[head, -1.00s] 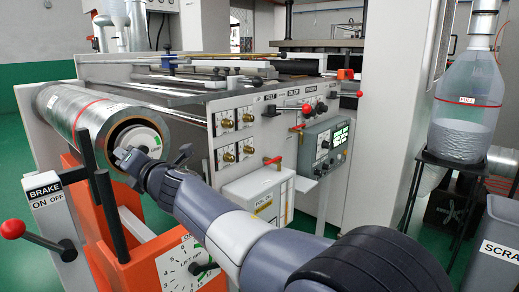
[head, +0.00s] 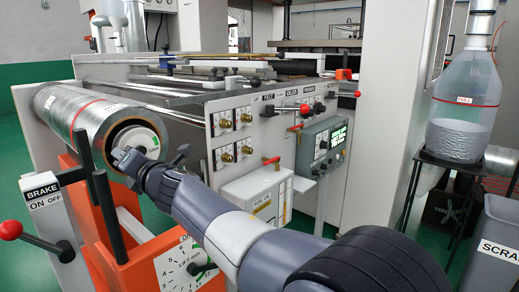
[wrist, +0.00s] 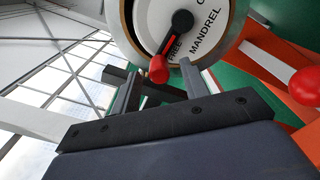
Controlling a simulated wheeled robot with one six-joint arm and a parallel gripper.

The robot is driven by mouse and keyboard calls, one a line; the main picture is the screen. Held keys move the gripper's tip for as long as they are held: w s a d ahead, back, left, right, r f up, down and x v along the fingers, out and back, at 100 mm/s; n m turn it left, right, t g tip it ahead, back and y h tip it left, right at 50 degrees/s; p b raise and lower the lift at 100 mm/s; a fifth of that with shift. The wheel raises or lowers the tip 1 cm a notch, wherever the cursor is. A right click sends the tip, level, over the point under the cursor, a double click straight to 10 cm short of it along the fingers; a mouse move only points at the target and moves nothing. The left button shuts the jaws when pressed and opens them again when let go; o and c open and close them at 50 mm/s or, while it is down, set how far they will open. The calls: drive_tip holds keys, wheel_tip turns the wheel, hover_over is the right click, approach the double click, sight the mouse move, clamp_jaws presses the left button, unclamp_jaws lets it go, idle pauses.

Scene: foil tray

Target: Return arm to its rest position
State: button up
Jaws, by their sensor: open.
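My gripper (head: 150,160) is at the near end of the large foil roll (head: 80,110) in the head view, at the end of my outstretched arm. In the wrist view my gripper (wrist: 158,84) is open, its two dark fingers apart with nothing held between them. Just beyond the fingertips is the white mandrel disc (wrist: 205,50), with the words FREE and MANDREL. A black lever with a red tip (wrist: 159,70) is on the disc. The red tip shows between the fingers and points near FREE. I cannot tell whether a finger touches it.
A brake lever with a red knob (head: 11,230) stands at the left. An orange stand with a dial (head: 185,265) is below the roll. The machine panel (head: 240,110) is right of the gripper. A bottle (head: 462,110) on a black stand is far right.

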drive_tip(key=v, duration=0.8)
drive_tip(key=shift+m, duration=0.3)
drive_tip(key=x, duration=0.3)
drive_tip(key=p+x, duration=0.1)
drive_tip(key=x, duration=0.3)
drive_tip(key=p+x, duration=0.1)
drive_tip(key=x, duration=0.2)
drive_tip(key=shift+w+a+r, duration=0.15)
drive_tip(key=shift+a+r, duration=0.05)
drive_tip(key=shift+r, duration=0.2)
drive_tip(key=shift+d+r+m+p, duration=0.15)
drive_tip(key=shift+r+m+p, duration=0.25)
drive_tip(key=shift+m+p, duration=0.3)
drive_tip(key=shift+w+r+m+p, duration=0.15)
drive_tip(key=shift+m+p, duration=0.15)
drive_tip(key=shift+m, duration=0.6)
drive_tip(key=shift+d, duration=0.1)
